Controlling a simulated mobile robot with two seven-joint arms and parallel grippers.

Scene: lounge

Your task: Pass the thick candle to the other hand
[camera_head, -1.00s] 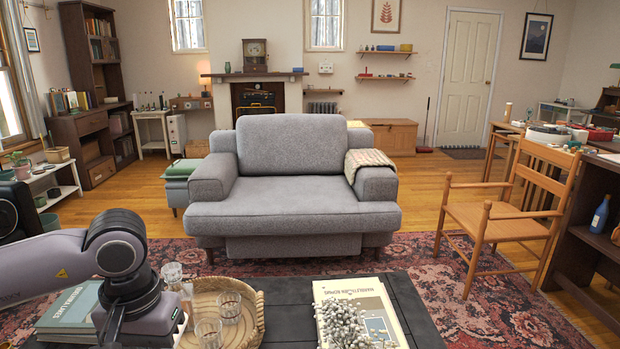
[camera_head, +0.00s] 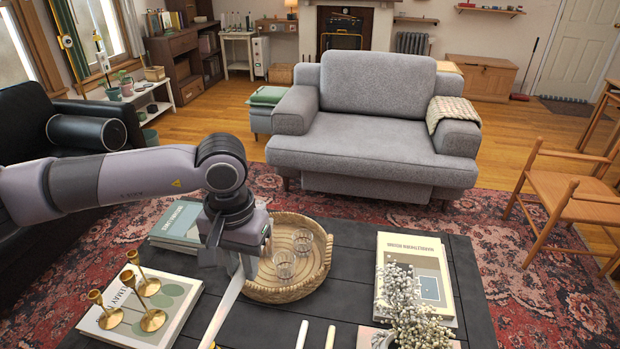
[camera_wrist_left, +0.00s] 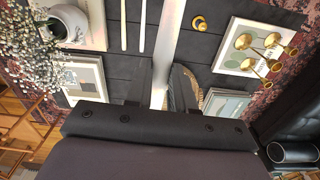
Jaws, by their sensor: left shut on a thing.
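The thick candle (camera_head: 223,312) is a long white stick, held tilted over the dark coffee table, with its lower end cut off by the bottom of the head view. It also shows between the fingers in the left wrist view (camera_wrist_left: 168,45). My left gripper (camera_head: 240,266) is shut on it near one end, just left of the woven tray. The fingers show on both sides of it in the wrist view (camera_wrist_left: 161,88). Two thinner candles, one white (camera_head: 301,335) and one cream (camera_head: 330,337), lie on the table. My right gripper is in neither view.
The coffee table (camera_head: 345,295) carries a round woven tray (camera_head: 322,275) with two glasses, brass candle holders (camera_head: 147,287) on a book, more books (camera_head: 180,224), and a vase of white flowers (camera_head: 405,305). A grey armchair (camera_head: 375,140) stands behind on the rug.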

